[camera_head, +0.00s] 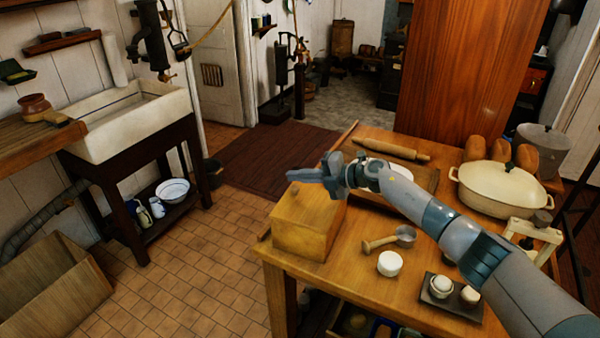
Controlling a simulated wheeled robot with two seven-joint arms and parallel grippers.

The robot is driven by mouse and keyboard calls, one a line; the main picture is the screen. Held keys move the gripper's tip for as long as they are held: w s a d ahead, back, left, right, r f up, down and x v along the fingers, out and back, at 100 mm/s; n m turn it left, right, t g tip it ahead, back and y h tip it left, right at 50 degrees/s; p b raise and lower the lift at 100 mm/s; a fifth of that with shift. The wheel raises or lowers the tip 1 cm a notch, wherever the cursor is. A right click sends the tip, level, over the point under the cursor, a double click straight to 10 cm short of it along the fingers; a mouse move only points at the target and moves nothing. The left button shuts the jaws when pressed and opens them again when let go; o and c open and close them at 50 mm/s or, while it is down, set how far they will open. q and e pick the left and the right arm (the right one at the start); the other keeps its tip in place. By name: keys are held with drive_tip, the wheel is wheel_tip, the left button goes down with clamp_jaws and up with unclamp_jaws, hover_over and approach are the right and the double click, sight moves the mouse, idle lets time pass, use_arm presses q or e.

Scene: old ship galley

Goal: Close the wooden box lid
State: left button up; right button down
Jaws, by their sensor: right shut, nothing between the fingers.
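The wooden box (303,238) sits at the near left corner of the wooden table. Its lid (308,208) lies down over the top and looks closed, with a small knob near its left edge. I cannot tell whether it is fully flush. My right gripper (318,176) is just above the far part of the lid, pointing left, its fingers together and empty. Whether it touches the lid is unclear, and it hides part of the lid's far edge. My left gripper is out of view.
Tiled floor left of the table is open.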

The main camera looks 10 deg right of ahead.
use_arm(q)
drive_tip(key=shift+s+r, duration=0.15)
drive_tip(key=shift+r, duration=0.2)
use_arm(e)
drive_tip(key=shift+w+a+f+h, duration=0.1)
drive_tip(key=shift+a+f+h, duration=0.2)
drive_tip(key=shift+f, duration=0.25)
use_arm(q)
drive_tip(key=shift+p, duration=0.3)
use_arm(e)
drive_tip(key=shift+r, duration=0.1)
